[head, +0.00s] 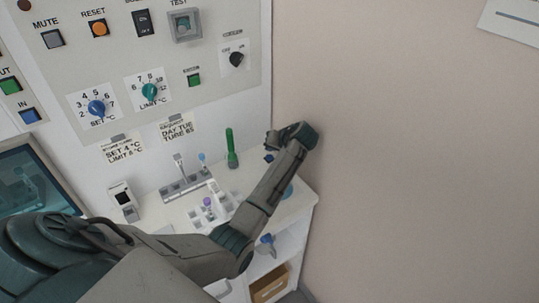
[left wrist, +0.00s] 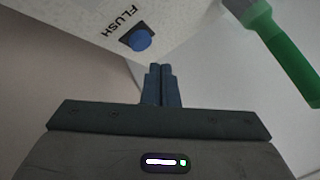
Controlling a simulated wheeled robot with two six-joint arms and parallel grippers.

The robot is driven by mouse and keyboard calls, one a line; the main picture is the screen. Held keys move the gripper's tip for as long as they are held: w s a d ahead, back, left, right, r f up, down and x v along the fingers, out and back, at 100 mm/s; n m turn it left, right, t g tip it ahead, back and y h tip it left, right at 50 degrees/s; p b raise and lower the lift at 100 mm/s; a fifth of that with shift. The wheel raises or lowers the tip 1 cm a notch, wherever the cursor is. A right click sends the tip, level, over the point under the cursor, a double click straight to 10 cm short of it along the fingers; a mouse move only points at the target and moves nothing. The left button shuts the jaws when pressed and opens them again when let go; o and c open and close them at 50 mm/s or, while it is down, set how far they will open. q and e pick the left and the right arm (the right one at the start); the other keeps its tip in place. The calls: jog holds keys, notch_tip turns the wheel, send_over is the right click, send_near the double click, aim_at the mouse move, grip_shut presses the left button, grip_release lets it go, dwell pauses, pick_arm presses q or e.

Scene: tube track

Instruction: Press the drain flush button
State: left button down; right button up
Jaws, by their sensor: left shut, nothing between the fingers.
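The round blue flush button (left wrist: 141,40), in a dark square beside the word FLUSH, shows in the left wrist view on a pale panel. It lies a little beyond and to the left of my left gripper's fingertips (left wrist: 161,70). The fingers are shut together with nothing between them and look apart from the button. In the head view my left gripper (head: 272,142) is at the right end of the counter, partly hidden by its own wrist. A small blue spot (head: 269,157) just below it may be the button. My right gripper is not in view.
A green upright handle (head: 231,148) stands left of the gripper and shows large in the left wrist view (left wrist: 285,50). A white rack (head: 212,208) with tubes and a grey holder (head: 184,185) stand on the counter.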

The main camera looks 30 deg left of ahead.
aim_at(271, 158)
pick_arm(q)
notch_tip(271, 158, up, 4)
jog(key=p, duration=0.3)
dwell(0.7)
